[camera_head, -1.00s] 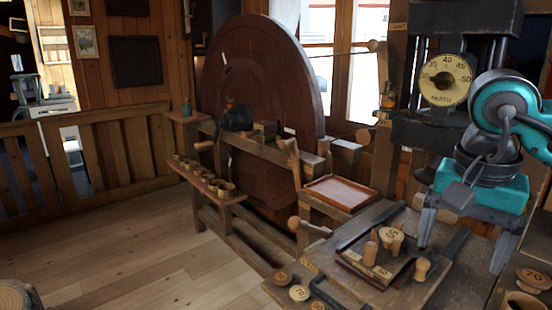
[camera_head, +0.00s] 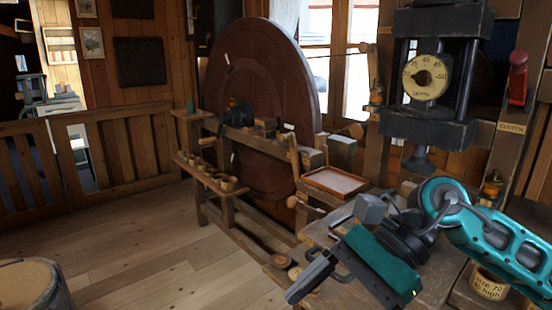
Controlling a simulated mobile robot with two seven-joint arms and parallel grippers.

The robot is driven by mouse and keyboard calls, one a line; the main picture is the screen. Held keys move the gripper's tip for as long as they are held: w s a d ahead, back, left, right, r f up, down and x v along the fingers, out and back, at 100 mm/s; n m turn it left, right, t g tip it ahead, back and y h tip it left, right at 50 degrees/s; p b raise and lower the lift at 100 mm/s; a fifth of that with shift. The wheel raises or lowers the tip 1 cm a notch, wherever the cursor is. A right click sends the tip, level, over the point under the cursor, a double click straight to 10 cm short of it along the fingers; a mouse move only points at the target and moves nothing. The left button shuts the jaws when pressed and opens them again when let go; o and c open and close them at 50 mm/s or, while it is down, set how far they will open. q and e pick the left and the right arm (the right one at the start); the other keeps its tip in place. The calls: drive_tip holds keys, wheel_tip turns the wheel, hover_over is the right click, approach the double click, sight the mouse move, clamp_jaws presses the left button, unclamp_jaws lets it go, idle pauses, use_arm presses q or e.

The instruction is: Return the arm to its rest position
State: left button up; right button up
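My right arm (camera_head: 500,237), teal and grey, comes in from the right, bent low over the wooden bench. My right gripper (camera_head: 328,252) points left and down over the bench's front part. Its two grey fingers are spread apart, and I see nothing between them. The gripper body and wrist hide most of the bench top, including where loose turned pieces lay. My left gripper and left arm are not in view.
A press with a depth dial (camera_head: 425,77) stands behind my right arm. A red clutch handle (camera_head: 518,78) is at the right, and a labelled pot (camera_head: 489,284) is below the arm. A shallow tray (camera_head: 335,182) lies beyond the gripper. The floor (camera_head: 150,245) at left is open.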

drive_tip(key=w+a+r+m+t+y, duration=0.2)
drive_tip(key=a+r+m+t+y, duration=0.3)
drive_tip(key=m+y, duration=0.8)
drive_tip(key=w+d+f+m+t+h, duration=0.25)
drive_tip(key=f+m+t+h, duration=0.3)
drive_tip(key=m, duration=0.55)
drive_tip(key=w+d+f+m+t+h, duration=0.2)
drive_tip(key=d+f+m+t+h, duration=0.3)
drive_tip(key=m, duration=0.6)
drive_tip(key=w+d+f+m+t+h, duration=0.25)
drive_tip(key=f+m+t, duration=0.45)
drive_tip(key=m, duration=0.4)
drive_tip(key=s+d+f+m+g+h, duration=0.2)
drive_tip(key=s+f+m+h, duration=0.1)
drive_tip(key=f, duration=0.4)
drive_tip(key=s+d+f+m+g+h, duration=0.3)
drive_tip(key=f+m, duration=0.3)
drive_tip(key=f, duration=0.2)
drive_tip(key=shift+s+h, duration=0.3)
drive_tip(key=shift+s, duration=0.4)
drive_tip(key=s+f+m, duration=0.1)
drive_tip(key=s+d+f+m+g, duration=0.1)
drive_tip(key=s+f, duration=0.1)
drive_tip(key=s+f+m+g+h, duration=0.1)
drive_tip(key=s+f, duration=0.1)
drive_tip(key=shift+s+d+f+g, duration=0.2)
drive_tip(key=shift+s+d+g, duration=0.05)
drive_tip(key=shift+d, duration=0.15)
drive_tip(key=shift+c, duration=0.3)
